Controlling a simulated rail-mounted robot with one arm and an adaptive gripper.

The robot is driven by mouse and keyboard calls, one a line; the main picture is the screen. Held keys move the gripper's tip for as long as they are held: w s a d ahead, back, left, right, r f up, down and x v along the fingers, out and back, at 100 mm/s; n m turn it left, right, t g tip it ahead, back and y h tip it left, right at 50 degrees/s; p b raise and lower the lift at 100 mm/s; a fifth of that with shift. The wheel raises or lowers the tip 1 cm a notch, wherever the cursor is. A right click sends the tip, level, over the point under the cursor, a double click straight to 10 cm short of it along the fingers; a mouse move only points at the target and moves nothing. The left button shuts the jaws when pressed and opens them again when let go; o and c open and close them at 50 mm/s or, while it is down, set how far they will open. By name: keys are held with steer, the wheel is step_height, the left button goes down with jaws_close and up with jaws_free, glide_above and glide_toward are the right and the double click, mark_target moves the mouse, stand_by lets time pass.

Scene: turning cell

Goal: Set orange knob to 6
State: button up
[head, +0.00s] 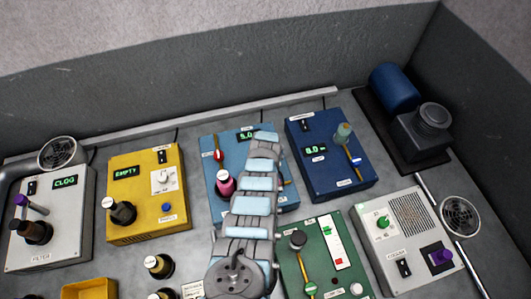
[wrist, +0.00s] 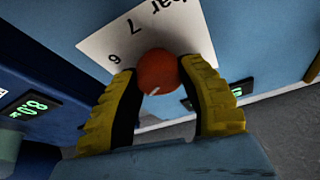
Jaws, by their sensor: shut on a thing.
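The orange knob (wrist: 157,72) is a round ball in the middle of the wrist view. It stands in front of a white scale plate (wrist: 120,38) marked "bar", with 6 and 7 showing. The rest of the scale is hidden. My gripper (wrist: 158,74) is shut on the knob, with a yellow finger on each side. The plate is on the light blue box (head: 209,188) in the head view, where my arm covers the knob and gripper. That box's green display (head: 246,135) seems to read 9.0.
A navy box (head: 350,178) with a display reading 8.0 stands close to the right. A yellow box (head: 140,225) stands to the left, a green box (head: 330,262) in front.

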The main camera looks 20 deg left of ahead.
steer(key=shift+f+m+h+b, duration=0.15)
steer(key=shift+m+h+b, duration=0.35)
steer(key=shift+m, duration=1.2)
steer(key=shift+f+m+h+b, duration=0.15)
steer(key=shift+m+h+b, duration=0.55)
steer(key=shift+m+b, duration=0.6)
steer(key=m+b, duration=0.2)
steer(key=b, duration=0.1)
steer(key=shift+h, duration=0.4)
steer(key=m+b, duration=0.2)
steer(key=b, duration=0.1)
steer(key=shift+f+h, duration=0.15)
steer(key=shift+h, duration=0.15)
steer(key=m+b, duration=0.2)
steer(key=shift+r+g+h+b, duration=0.2)
steer(key=shift+g+h+b, duration=0.1)
steer(key=shift+b, duration=0.05)
steer(key=shift+r, duration=0.15)
steer(key=o, duration=1.2)
steer(key=shift+c, duration=0.2)
